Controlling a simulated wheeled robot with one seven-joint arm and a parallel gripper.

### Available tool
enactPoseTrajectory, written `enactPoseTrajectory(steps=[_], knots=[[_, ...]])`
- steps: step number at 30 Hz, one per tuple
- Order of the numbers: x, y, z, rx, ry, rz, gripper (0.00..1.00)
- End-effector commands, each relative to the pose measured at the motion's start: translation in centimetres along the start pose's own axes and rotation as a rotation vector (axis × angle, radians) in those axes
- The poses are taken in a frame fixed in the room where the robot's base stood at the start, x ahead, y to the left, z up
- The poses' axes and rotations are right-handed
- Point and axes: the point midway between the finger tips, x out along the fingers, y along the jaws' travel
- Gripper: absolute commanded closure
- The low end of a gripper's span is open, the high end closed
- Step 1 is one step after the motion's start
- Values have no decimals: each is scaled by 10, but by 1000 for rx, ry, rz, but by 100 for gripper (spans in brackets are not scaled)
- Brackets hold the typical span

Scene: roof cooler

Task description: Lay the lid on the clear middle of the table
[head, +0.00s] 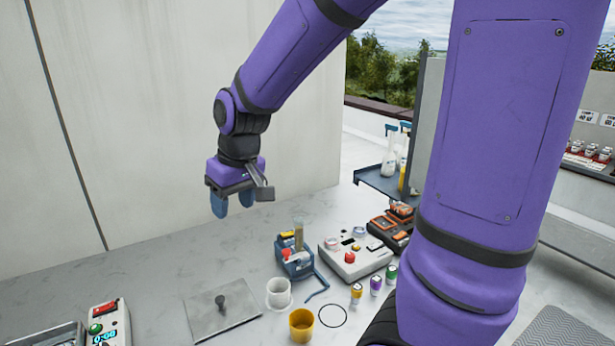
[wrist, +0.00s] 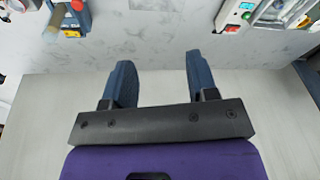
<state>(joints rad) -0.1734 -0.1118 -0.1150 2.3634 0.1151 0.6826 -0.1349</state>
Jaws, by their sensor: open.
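The lid is a flat grey square plate (head: 205,322) with a dark knob standing up from it. It lies flat on the pale table (head: 150,290) in the front middle of the head view. My gripper (head: 233,204) is raised above the table, behind the lid and apart from it. Its two blue fingers point down in the head view. In the wrist view my gripper (wrist: 157,65) has its fingers spread with nothing between them.
A white cup (head: 279,294) and a yellow cup (head: 302,326) stand right of the lid. A blue caddy (head: 295,262), a grey device with a red button (head: 350,258) and small batteries stand farther right. A box with a lit display (head: 105,325) stands at left. Bare table lies behind the lid.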

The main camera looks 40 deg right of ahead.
Motion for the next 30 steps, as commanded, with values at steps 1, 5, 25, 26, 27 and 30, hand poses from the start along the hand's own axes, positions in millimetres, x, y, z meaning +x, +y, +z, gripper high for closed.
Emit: enactPoseTrajectory(steps=[1,5,25,26,27,30], knots=[[-13,1,7,5,21,0,47],[-42,2,27,15,60,7,47],[-131,5,140,81,238,95,47],[-132,5,143,83,242,98,47],[-133,5,146,86,246,102,47],[-134,5,150,89,251,107,47]])
